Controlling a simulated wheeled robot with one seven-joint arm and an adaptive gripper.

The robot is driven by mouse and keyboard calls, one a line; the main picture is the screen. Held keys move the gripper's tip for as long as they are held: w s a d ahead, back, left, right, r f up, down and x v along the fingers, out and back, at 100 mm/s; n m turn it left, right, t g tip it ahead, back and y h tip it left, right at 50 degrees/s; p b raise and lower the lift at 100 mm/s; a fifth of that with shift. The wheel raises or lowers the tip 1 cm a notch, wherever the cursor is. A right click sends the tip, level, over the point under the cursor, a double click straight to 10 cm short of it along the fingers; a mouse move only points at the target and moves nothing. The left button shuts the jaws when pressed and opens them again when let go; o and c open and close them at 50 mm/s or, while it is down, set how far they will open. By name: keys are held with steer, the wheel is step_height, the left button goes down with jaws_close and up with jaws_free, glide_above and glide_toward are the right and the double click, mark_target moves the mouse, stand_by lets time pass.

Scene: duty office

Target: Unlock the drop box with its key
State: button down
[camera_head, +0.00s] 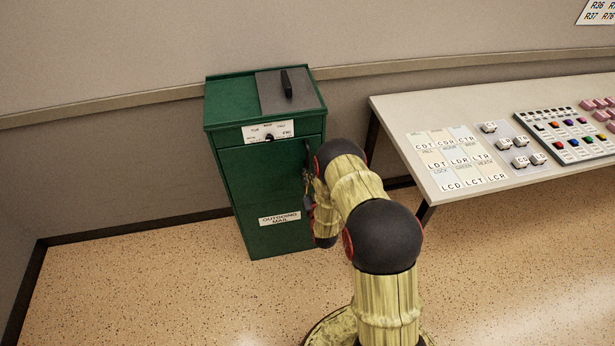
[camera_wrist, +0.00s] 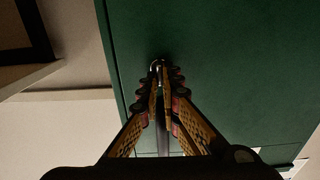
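The green drop box (camera_head: 262,185) stands against the wall, with an "OUTGOING MAIL" label low on its front. A white dial plate (camera_head: 267,132) is near its top edge. My gripper (camera_head: 308,178) is at the right side of the box front, partly hidden by my arm. In the wrist view, the fingers (camera_wrist: 160,78) are nearly together against the green front (camera_wrist: 220,60). A small shiny metal piece (camera_wrist: 156,65) shows at the tips, and a grey bar (camera_wrist: 162,138) runs between the fingers. I cannot tell whether either is the key. The keyhole is hidden.
A white desk (camera_head: 450,110) with lettered tiles and a button panel (camera_head: 560,133) stands to the right of the box. A black handle (camera_head: 287,84) is on the box's grey top plate. The speckled floor (camera_head: 150,280) at left is clear.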

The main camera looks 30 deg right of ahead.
steer(key=shift+s+d+f+m+b, duration=0.15)
steer(key=shift+m+b, duration=0.9)
steer(key=shift+m, duration=1.9)
steer(key=shift+w+d+f+m+b, duration=0.15)
steer(key=shift+m+b, duration=0.95)
steer(key=shift+m, duration=1.8)
steer(key=shift+s+d+f+m+b, duration=0.2)
steer(key=shift+m+b, duration=0.85)
steer(key=shift+m, duration=1.9)
steer(key=c, duration=2.1)
jaws_free()
steer(key=shift+o, duration=0.3)
